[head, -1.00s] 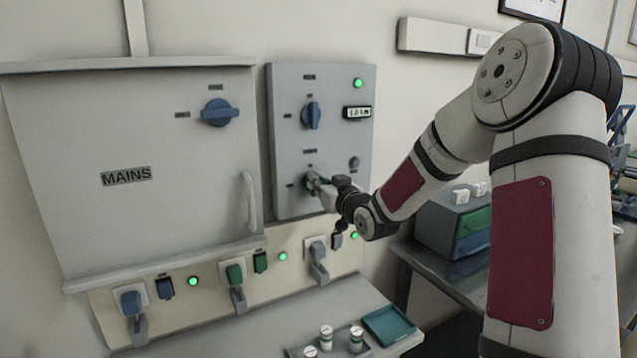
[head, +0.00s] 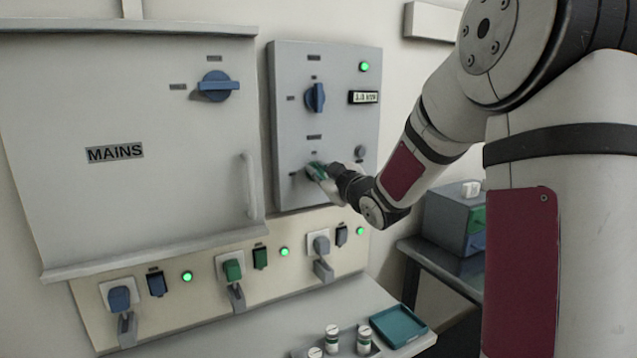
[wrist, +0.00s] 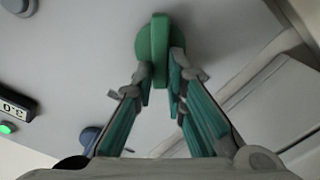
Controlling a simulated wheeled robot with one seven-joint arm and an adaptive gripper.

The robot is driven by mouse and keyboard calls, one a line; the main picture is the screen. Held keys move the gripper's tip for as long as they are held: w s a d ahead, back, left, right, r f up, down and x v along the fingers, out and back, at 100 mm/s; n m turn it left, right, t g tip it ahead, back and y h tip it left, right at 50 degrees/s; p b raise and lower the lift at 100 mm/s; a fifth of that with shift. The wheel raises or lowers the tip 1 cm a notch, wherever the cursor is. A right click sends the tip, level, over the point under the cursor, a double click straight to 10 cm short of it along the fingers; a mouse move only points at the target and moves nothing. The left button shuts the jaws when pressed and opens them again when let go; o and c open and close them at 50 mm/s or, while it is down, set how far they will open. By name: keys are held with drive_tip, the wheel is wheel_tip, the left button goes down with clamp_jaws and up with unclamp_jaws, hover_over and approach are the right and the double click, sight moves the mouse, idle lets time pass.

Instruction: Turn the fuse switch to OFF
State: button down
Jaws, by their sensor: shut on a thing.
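A green rotary switch (wrist: 158,45) is on the small grey panel (head: 290,150), below a blue rotary switch (head: 315,97). In the wrist view its handle bar points along the line of my fingers. My gripper (wrist: 162,80) is shut on this handle, with a finger pad on either side. In the head view my gripper (head: 322,174) covers much of the green switch, so its exact angle is hard to tell there. The small labels around the switches are too blurred to read, so I cannot tell which is named the fuse switch.
A large MAINS cabinet (head: 140,200) with a blue switch (head: 216,86) and a handle (head: 250,185) stands at left. Below are plugged sockets with green lamps. A shelf (head: 240,325) holds small jars (head: 332,338) and a teal tray (head: 400,325).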

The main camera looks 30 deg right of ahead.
drive_tip(key=n+b, duration=0.3)
drive_tip(key=b, duration=0.1)
drive_tip(key=f+n+b, duration=0.1)
drive_tip(key=n+b, duration=0.3)
drive_tip(key=b, duration=0.1)
drive_tip(key=n+b, duration=0.3)
drive_tip(key=b, duration=0.2)
drive_tip(key=shift+a+f+n, duration=0.25)
drive_tip(key=shift+a+n, duration=0.05)
drive_tip(key=shift+a, duration=0.1)
drive_tip(key=shift+n, duration=0.3)
drive_tip(key=c, duration=1.6)
unclamp_jaws()
drive_tip(key=s, duration=1.2)
